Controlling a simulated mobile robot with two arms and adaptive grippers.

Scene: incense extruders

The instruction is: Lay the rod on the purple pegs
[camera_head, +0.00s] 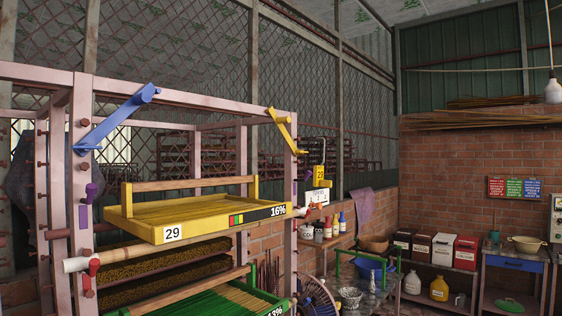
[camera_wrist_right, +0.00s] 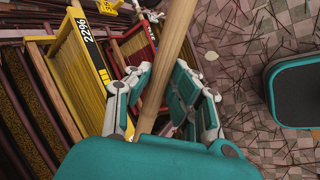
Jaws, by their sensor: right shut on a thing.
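In the right wrist view my right gripper (camera_wrist_right: 158,98) is shut on a pale wooden rod (camera_wrist_right: 180,40), which runs up out of the frame. In the head view a purple peg (camera_head: 91,192) stands out of the rack's front left post, and a purple part shows on the right post (camera_head: 294,190). Neither gripper shows in the head view.
The rack bears a yellow tray (camera_head: 170,234) marked 29 with a green tray (camera_head: 262,306) below. A blue arm (camera_head: 118,117) and a yellow arm (camera_head: 282,130) jut from the posts.

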